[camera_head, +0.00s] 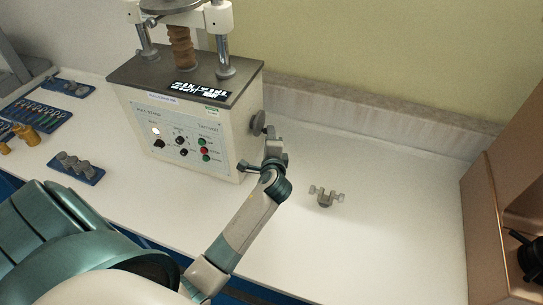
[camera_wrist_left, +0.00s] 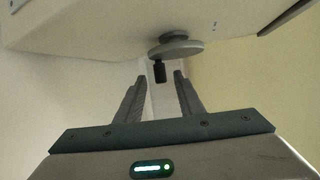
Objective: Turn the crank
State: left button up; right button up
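The crank is a grey disc (camera_head: 257,123) on the right side wall of the hardness tester (camera_head: 185,125). In the left wrist view the crank disc (camera_wrist_left: 178,48) carries a short black handle (camera_wrist_left: 159,71) that points down toward my fingers. My left gripper (camera_wrist_left: 158,78) is open, with one finger on each side of the handle's line. The handle's end is close to the fingertips, and no clear contact shows. In the head view my left arm reaches up to the tester's right side, and the handle cannot be made out there.
A small grey winged part (camera_head: 325,197) lies on the white table (camera_head: 375,235), right of my arm. Blue trays with small parts (camera_head: 75,168) lie left of the tester. A brown box-like unit (camera_head: 490,225) stands at the far right. The table's right part is mostly clear.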

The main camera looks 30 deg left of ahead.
pick_arm(q)
jog(key=b+v, duration=0.1)
jog(key=v, duration=0.8)
jog(key=shift+b, duration=0.4)
